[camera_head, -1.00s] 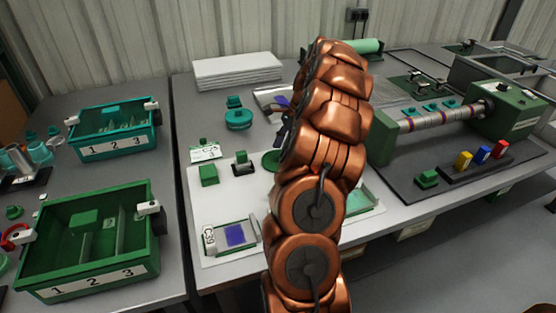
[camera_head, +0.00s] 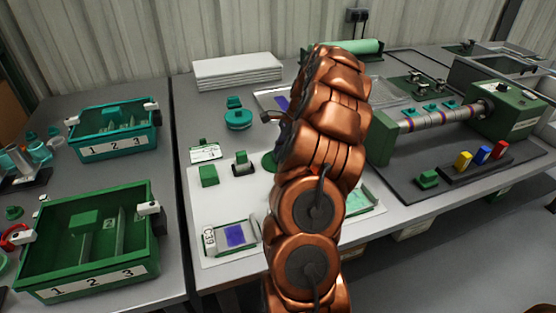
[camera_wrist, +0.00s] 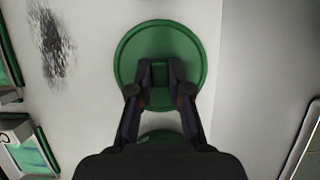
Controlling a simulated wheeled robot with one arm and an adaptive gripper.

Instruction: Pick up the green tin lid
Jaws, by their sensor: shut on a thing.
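The green tin lid (camera_wrist: 160,35) is a round green disc with a raised rim, seen from above in the wrist view. My gripper (camera_wrist: 161,74) is shut on it, with both dark fingertips close together at the lid's middle. In the head view a green edge of the lid (camera_head: 268,163) shows beside my copper arm, which hides the rest. I cannot tell whether the lid is clear of the surface. Another green thing (camera_wrist: 160,136) shows partly below the lid, mostly covered by my gripper.
A pale board (camera_head: 203,185) lies under the work area. A green block (camera_head: 209,176), a small stand (camera_head: 242,168) and a teal tin (camera_head: 238,120) are left of my arm. A green compartment bin (camera_head: 90,277) is further left. A roller machine (camera_head: 440,117) stands right.

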